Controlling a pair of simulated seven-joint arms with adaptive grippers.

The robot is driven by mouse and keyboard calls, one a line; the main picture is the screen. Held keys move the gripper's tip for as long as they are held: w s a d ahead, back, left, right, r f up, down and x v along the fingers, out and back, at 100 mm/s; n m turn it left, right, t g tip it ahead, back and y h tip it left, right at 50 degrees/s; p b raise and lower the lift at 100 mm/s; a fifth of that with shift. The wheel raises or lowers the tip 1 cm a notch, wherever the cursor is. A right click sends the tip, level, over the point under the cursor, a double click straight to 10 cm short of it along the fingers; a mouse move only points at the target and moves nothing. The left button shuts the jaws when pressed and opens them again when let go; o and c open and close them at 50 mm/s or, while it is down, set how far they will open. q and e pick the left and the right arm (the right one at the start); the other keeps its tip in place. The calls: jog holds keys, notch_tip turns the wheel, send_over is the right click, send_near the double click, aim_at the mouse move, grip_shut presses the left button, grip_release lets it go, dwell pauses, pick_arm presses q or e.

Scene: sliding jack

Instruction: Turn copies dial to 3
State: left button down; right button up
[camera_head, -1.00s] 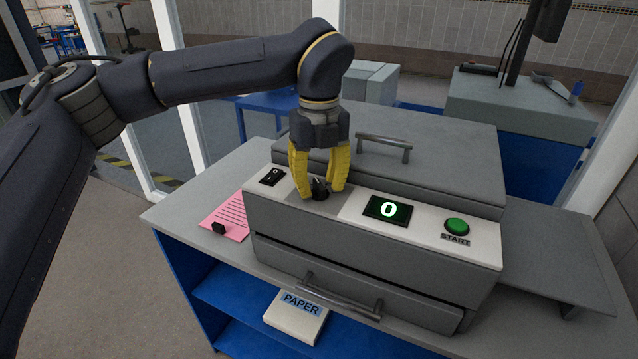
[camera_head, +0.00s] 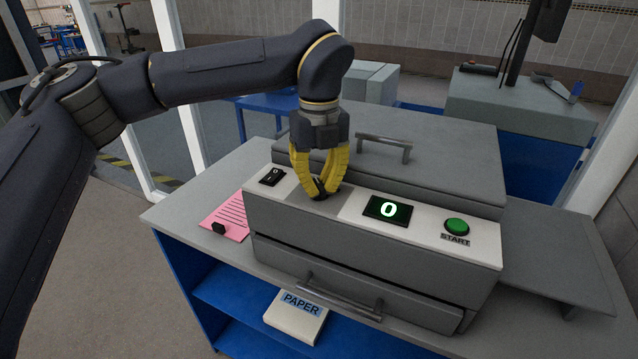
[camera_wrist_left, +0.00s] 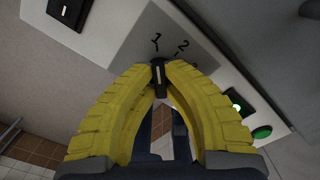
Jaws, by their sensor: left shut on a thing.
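The copies dial (camera_head: 318,188) is a small black knob on the copier's light top panel, between the power switch and the display. My left gripper (camera_head: 319,194) points down with its yellow fingers closed on the dial. In the left wrist view the dial (camera_wrist_left: 159,77) sits between the fingertips, its white mark lying between the fingers and pointing near the "1". The numbers "1" and "2" show on the grey plate; further marks are partly hidden by a finger. The display (camera_head: 387,210) reads 0. My right gripper is not in view.
The copier (camera_head: 360,262) stands on a grey-topped table. A black switch (camera_head: 272,177) is left of the dial and a green START button (camera_head: 457,226) at the right. A lid handle (camera_head: 383,145) rises behind. A pink sheet (camera_head: 228,216) lies at left.

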pick_arm(q)
jog(key=shift+m, duration=0.3)
jog(key=m, duration=0.3)
jog(key=shift+m, duration=0.4)
jog(key=m, duration=0.4)
jog(key=shift+m, duration=0.3)
jog(key=m, duration=0.8)
jog(key=shift+m, duration=0.3)
jog(key=c, duration=1.5)
grip_release()
jog(key=shift+o, duration=0.2)
